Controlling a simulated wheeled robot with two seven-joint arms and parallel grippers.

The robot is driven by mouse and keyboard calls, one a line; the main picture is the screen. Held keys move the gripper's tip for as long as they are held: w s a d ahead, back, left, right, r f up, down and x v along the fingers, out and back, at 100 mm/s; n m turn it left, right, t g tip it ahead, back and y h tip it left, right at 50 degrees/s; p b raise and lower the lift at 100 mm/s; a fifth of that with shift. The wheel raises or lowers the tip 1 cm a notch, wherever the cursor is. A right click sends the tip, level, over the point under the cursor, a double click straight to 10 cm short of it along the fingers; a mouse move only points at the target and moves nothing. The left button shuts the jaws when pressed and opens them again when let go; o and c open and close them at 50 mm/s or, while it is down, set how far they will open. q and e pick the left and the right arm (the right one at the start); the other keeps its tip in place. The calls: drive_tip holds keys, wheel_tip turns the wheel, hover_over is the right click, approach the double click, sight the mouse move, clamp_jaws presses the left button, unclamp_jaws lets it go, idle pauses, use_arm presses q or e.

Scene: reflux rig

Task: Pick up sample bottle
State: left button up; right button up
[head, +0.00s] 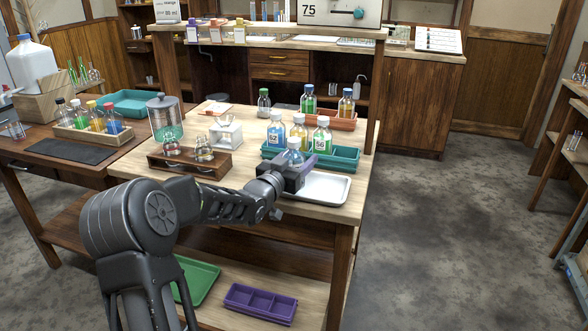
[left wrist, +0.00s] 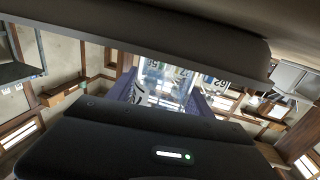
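My right gripper is not in view.
The teal rack (head: 343,163) holds blue, yellow and green bottles. A white tray (head: 327,190) lies at the bench's right front. A wooden holder (head: 207,171) with glassware, a lidded jar (head: 165,122) and an orange rack (head: 343,124) with bottles also stand on the bench.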

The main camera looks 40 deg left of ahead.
use_arm(q)
drive_tip(key=c, duration=1.1)
wheel_tip(320, 180, up, 10)
drive_tip(key=shift+r+p, duration=0.1)
drive_tip(key=shift+p, duration=0.6)
